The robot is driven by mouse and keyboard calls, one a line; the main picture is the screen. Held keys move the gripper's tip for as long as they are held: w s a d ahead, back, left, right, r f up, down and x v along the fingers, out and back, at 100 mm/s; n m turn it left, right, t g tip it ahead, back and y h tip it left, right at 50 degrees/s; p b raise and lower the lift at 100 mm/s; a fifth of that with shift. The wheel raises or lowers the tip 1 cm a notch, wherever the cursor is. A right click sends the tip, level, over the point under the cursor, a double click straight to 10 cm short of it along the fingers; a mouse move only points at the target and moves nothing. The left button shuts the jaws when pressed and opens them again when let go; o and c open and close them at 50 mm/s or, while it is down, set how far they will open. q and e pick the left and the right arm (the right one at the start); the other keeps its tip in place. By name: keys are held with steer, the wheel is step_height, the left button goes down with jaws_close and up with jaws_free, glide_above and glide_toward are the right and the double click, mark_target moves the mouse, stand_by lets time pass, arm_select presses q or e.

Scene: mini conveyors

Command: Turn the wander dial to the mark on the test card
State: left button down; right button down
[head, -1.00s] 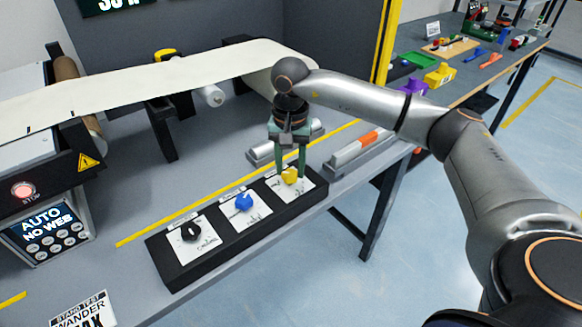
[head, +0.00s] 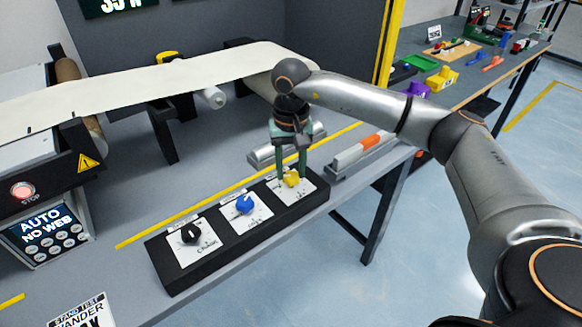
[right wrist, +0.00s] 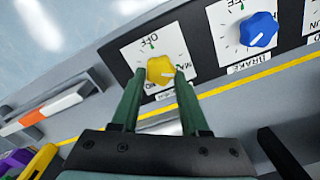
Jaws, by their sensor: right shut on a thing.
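A yellow dial (head: 291,178) sits on the right-hand white plate of the black control box. My right gripper (head: 291,174) points down with its two green fingers shut on this dial. In the right wrist view the yellow dial (right wrist: 160,70) is between the fingertips; its plate shows OFF and MAX, and its name label is partly hidden. The test card (head: 82,312), at the bottom left of the head view, reads STAND TEST and WANDER; its last line is partly cut off. My left gripper is not in view.
A blue dial (head: 244,204), labelled BRAKE in the wrist view, and a black dial (head: 191,233) share the box (head: 170,278). The pale web (head: 150,85) runs behind. A white and orange bar (head: 357,150) lies to the right. A control panel (head: 48,235) reads AUTO NO WEB.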

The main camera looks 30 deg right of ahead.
mark_target(291, 174)
steer(key=shift+r, duration=0.1)
steer(key=shift+c, duration=2)
jaws_free()
step_height(291, 174, up, 12)
steer(key=shift+r+p, duration=0.2)
steer(key=shift+p, duration=0.1)
